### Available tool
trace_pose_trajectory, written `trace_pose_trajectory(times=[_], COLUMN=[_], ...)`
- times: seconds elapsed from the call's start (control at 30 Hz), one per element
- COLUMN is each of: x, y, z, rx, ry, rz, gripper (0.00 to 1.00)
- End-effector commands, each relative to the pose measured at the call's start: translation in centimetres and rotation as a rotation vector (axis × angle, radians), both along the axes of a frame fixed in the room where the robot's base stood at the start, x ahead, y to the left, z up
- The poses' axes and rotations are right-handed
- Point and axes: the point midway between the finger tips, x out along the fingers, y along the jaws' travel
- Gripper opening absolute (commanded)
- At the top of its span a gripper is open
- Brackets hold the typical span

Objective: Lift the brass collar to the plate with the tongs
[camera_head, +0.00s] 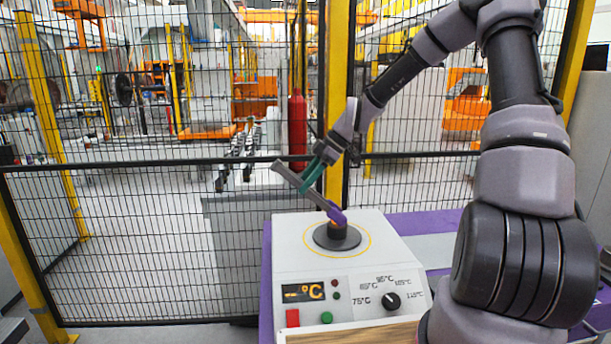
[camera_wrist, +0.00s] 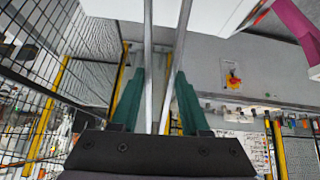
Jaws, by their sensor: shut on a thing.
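My gripper (camera_head: 314,172), with green fingers, is shut on the grey tongs (camera_head: 290,177). In the wrist view my gripper (camera_wrist: 158,105) has the two grey bars of the tongs (camera_wrist: 149,70) between its fingers. The tongs slant down to the right and end in purple tips (camera_head: 337,214). The tips are over the dark round plate (camera_head: 322,241) on the heater. A small brass-coloured patch, probably the brass collar (camera_head: 335,224), shows just under the tips. It is mostly hidden, and I cannot tell whether the tongs grip it.
The white heater box (camera_head: 295,262) has a yellow ring around the plate, a lit display (camera_head: 303,292), red and green buttons and a black knob (camera_head: 391,301). It stands on a purple-edged bench (camera_head: 440,222). A mesh fence (camera_head: 120,220) with yellow posts is close behind.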

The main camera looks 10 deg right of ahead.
Motion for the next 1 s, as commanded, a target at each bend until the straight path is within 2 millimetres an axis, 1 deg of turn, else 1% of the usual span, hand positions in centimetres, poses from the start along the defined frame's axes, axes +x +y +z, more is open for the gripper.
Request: trace_pose_trajectory(times=[0.1, 0.43, 0.47, 0.5, 0.53, 0.67, 0.73, 1.0], x=[0.0, 0.0, 0.0, 0.0, 0.0, 0.0, 0.1, 0.1], y=[0.0, 0.0, 0.0, 0.0, 0.0, 0.0, 0.0, -0.1], z=[-0.3, -0.4, -0.4, -0.4, -0.4, -0.3, 0.1, 3.3], rx=[0.0, 0.0, 0.0, 0.0, 0.0, 0.0, 0.0, -0.001], ry=[0.001, 0.0, 0.0, 0.0, 0.0, -0.001, -0.002, -0.004], rz=[0.001, 0.0, 0.0, 0.0, 0.0, 0.0, 0.0, -0.001], gripper=[0.38, 0.38, 0.26, 0.11, 0.0, 0.0, 0.0, 0.0])
